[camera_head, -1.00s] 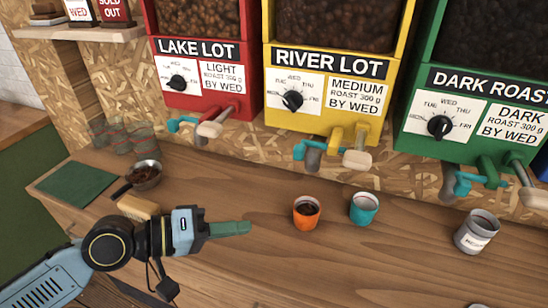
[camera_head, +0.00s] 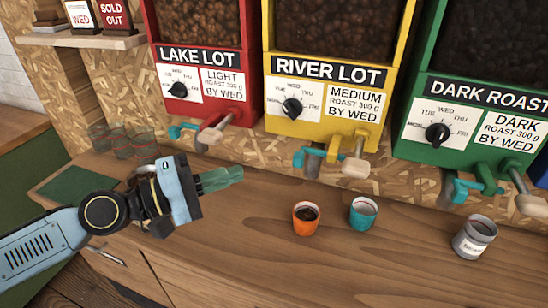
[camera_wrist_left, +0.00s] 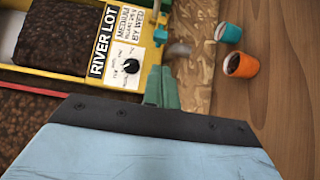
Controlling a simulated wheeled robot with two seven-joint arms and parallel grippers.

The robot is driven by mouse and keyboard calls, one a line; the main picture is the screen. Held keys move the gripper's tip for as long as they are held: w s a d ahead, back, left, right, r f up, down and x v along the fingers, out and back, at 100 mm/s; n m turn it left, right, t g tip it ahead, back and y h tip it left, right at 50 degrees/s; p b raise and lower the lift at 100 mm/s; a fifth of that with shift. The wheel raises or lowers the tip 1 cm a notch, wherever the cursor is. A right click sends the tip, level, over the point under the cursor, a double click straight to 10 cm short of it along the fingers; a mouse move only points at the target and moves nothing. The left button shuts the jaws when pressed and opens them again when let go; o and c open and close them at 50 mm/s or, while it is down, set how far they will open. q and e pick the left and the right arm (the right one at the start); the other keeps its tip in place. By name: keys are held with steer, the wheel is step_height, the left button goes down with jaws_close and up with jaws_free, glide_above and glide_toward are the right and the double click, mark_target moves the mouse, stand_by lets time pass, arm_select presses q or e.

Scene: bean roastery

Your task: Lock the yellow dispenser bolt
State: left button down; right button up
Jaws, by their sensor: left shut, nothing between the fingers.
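The yellow dispenser (camera_head: 323,118) is labelled RIVER LOT. A teal bolt handle (camera_head: 306,155) sits under its left front, beside a grey spout (camera_head: 313,165). A pale lever (camera_head: 356,167) on a yellow mount is to the right. My left gripper (camera_head: 222,178) is shut and empty, left of and a little below the teal handle, apart from it in the head view. The dispenser's dial (camera_wrist_left: 129,68) shows there.
An orange cup (camera_head: 306,217) with dark contents and a teal cup (camera_head: 363,213) stand on the wooden counter below. A grey labelled jar (camera_head: 474,237) is further right. Red (camera_head: 200,85) and green (camera_head: 452,135) dispensers flank the yellow one. Glasses (camera_head: 145,143) stand at the left.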

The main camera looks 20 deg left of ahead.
mark_target(297, 163)
arm_select(q)
steer(key=p+x, duration=0.5)
steer(key=x, duration=0.4)
steer(key=shift+p, duration=0.35)
steer(key=d+p, duration=0.2)
steer(key=d, duration=0.1)
steer(key=shift+r+p, duration=0.2)
steer(key=shift+p, duration=0.2)
steer(key=shift+s+d+f, duration=0.15)
steer(key=shift+d, duration=0.3)
steer(key=shift+s+f, duration=0.1)
